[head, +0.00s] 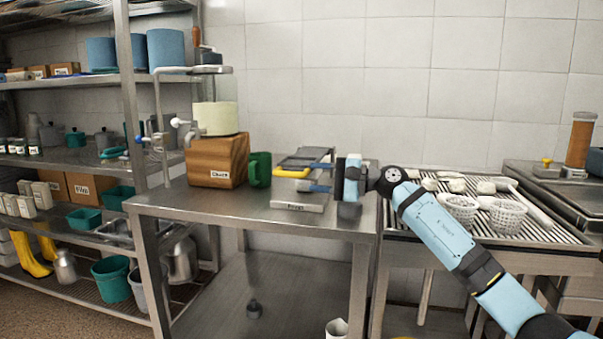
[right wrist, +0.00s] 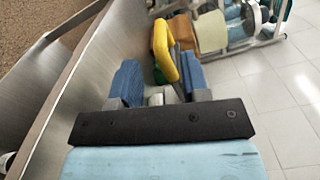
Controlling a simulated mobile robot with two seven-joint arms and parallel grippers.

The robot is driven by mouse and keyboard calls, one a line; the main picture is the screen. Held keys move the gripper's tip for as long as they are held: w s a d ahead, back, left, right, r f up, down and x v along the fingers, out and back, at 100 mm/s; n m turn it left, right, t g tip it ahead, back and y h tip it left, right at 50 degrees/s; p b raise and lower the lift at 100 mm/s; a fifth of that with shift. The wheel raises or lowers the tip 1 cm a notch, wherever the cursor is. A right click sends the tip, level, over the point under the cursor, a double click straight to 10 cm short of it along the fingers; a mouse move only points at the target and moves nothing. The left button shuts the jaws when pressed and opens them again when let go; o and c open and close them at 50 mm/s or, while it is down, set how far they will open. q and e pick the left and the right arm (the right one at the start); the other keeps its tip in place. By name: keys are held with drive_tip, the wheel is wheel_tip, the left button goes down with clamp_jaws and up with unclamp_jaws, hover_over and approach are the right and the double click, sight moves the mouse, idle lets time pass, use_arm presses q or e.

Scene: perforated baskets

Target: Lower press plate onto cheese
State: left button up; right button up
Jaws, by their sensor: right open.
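My right gripper (head: 313,177) reaches in from the right above the metal table and points left. It is open, its two blue fingers apart, close to the yellow handle (head: 292,173) of a grey metal unit (head: 300,200) with a small front label. In the right wrist view the yellow handle (right wrist: 163,50) shows just beyond and between the fingertips, not clearly gripped. A cream cylinder (head: 216,119), which looks like the cheese, stands on a labelled wooden block (head: 214,162). I cannot tell for certain which part is the press plate. My left gripper is not in view.
A green mug (head: 259,169) stands between the wooden block and the metal unit. A metal stand (head: 160,110) rises at the table's left end. A slatted drainer (head: 480,232) with white perforated baskets (head: 507,216) lies right. The front of the table (head: 240,212) is bare.

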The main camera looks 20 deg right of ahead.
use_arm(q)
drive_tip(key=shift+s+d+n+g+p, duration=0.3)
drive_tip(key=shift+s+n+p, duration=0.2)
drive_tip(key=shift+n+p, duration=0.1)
use_arm(e)
drive_tip(key=v, duration=0.8)
drive_tip(key=shift+s+d, duration=0.2)
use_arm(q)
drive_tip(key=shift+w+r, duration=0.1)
